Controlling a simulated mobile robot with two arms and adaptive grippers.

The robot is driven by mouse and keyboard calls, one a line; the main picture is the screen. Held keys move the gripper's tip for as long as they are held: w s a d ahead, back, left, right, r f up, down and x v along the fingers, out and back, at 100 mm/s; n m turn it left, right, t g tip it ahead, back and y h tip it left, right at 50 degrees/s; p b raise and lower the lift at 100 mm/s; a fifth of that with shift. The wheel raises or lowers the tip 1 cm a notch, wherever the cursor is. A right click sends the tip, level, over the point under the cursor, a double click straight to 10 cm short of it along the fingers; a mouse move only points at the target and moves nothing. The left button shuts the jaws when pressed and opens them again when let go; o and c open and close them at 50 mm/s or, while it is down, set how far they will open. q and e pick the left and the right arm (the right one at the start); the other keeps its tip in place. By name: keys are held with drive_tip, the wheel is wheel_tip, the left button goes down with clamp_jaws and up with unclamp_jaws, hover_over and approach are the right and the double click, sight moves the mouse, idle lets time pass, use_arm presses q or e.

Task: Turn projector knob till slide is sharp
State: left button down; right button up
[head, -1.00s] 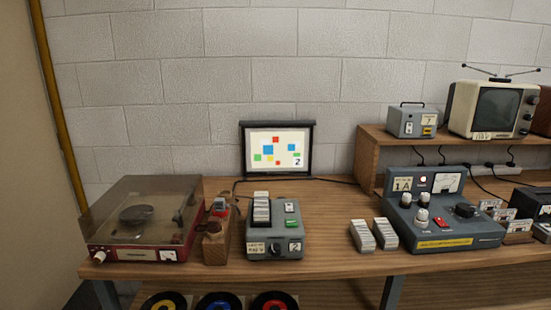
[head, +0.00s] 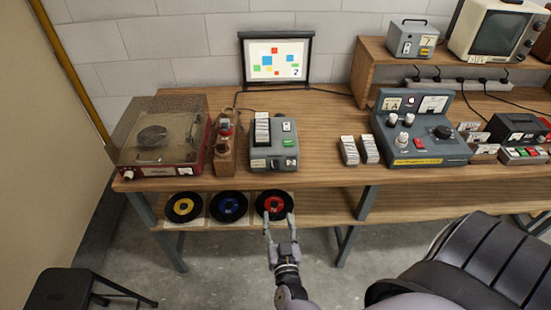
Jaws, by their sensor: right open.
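The grey slide projector (head: 287,154) stands on the wooden bench, with a row of white slides (head: 262,130) in its top and a green button on it. Its dark knob (head: 273,163) is on the front face, small in the head view. The small screen (head: 277,60) behind it shows coloured squares and a "2"; at this size I cannot judge fine sharpness. My right gripper (head: 279,219) is open and empty, in front of the bench and below the projector, apart from it. My left gripper is not in view.
A record player (head: 165,137) and a wooden block holder (head: 224,150) stand left of the projector. Two slide stacks (head: 359,151) and a grey control console (head: 425,150) stand right. Records lie on the lower shelf, the red-labelled one (head: 274,204) just behind my gripper. A black stool (head: 65,289) is at lower left.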

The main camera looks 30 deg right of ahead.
wheel_tip(320, 180, up, 2)
drive_tip(key=h+b, duration=0.1)
drive_tip(key=b, duration=0.5)
approach(275, 169)
drive_tip(key=shift+m, duration=0.3)
drive_tip(key=x, duration=0.7)
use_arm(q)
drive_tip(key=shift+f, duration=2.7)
use_arm(e)
drive_tip(key=shift+w+d, duration=0.4)
drive_tip(key=shift+w, duration=0.2)
drive_tip(key=shift+r, duration=0.1)
drive_tip(key=shift+c, duration=0.2)
drive_tip(key=c, duration=1.1)
clamp_jaws()
